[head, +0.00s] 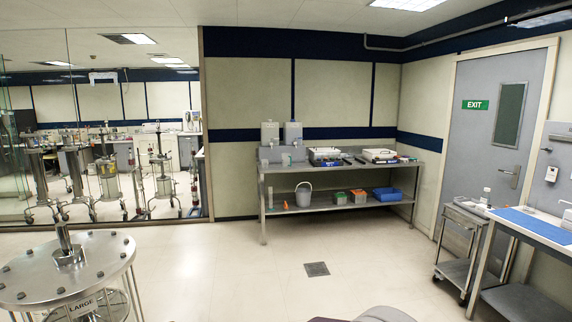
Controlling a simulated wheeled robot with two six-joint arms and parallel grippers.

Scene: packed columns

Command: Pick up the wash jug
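I cannot tell for sure which thing is the wash jug. A small pale, greenish jug-like vessel (286,159) stands on the top of the steel bench against the far wall, in front of the grey box units. A light grey bucket (303,194) with a handle stands on that bench's lower shelf. A small white bottle (486,195) stands on the trolley at the right. Neither of my grippers shows in the head view.
The steel bench (262,209) also holds trays, green and orange boxes and a blue bin (387,194). A large steel column (68,262) stands near left. A steel trolley (462,216) and a table with a blue mat (534,224) are at right. The middle floor is clear, with a drain (316,269).

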